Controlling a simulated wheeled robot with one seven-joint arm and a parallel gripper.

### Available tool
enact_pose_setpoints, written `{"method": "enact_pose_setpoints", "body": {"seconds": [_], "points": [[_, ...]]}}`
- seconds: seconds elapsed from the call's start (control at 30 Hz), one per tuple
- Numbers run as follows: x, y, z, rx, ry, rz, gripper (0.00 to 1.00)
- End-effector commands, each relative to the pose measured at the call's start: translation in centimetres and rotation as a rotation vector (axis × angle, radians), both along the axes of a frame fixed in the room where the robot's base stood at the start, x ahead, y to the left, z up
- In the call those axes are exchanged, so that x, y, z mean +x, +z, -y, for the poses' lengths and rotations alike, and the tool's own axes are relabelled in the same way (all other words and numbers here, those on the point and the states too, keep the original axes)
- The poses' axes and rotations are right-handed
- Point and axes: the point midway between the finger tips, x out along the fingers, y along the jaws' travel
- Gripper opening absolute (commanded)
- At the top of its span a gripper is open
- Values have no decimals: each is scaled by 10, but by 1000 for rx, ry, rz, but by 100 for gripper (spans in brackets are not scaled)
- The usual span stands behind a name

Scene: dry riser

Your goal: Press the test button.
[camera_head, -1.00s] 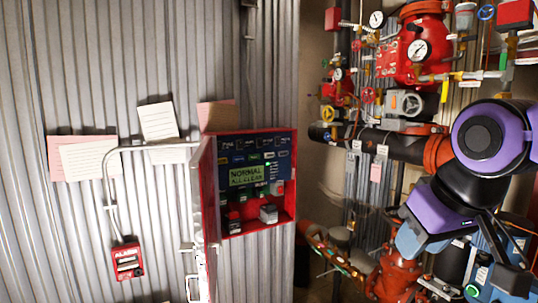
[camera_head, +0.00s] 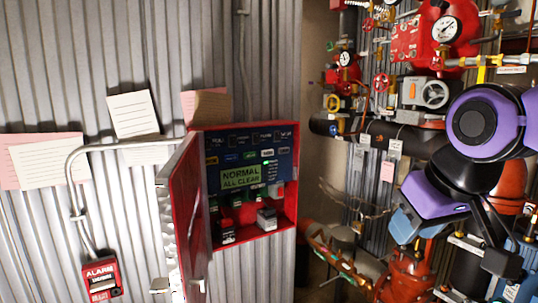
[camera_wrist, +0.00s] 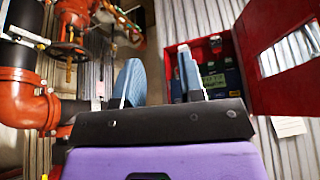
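A red alarm panel box (camera_head: 287,228) hangs on the corrugated wall with its door (camera_head: 187,215) swung open to the left. Inside, a green display (camera_head: 241,178) reads "NORMAL ALL CLEAR". Rows of small labelled buttons and several modules surround it; I cannot tell which is the test button. The box also shows at the right of the wrist view (camera_wrist: 228,43), partly behind a finger. My gripper (camera_wrist: 158,80) is open and empty, its two fingers apart. In the head view it is at the right, well away from the panel, in front of the pipework.
Red valves and gauges (camera_head: 447,30) and a black pipe (camera_head: 375,135) fill the right side. A red alarm pull station (camera_head: 101,280) and grey conduit are at the left. Paper notes (camera_head: 133,114) are stuck on the wall. Free space lies in front of the panel.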

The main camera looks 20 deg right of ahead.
Motion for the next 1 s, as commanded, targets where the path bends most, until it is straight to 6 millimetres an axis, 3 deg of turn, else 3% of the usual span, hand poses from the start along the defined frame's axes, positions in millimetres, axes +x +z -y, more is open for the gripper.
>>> {"method": "enact_pose_setpoints", "body": {"seconds": [0.03, 0.17, 1.0], "points": [[0, 0, 0, 0, 0, 0, 29], [0, 0, 0, 0, 0, 0, 0], [0, 0, 0, 0, 0, 0, 0]]}}
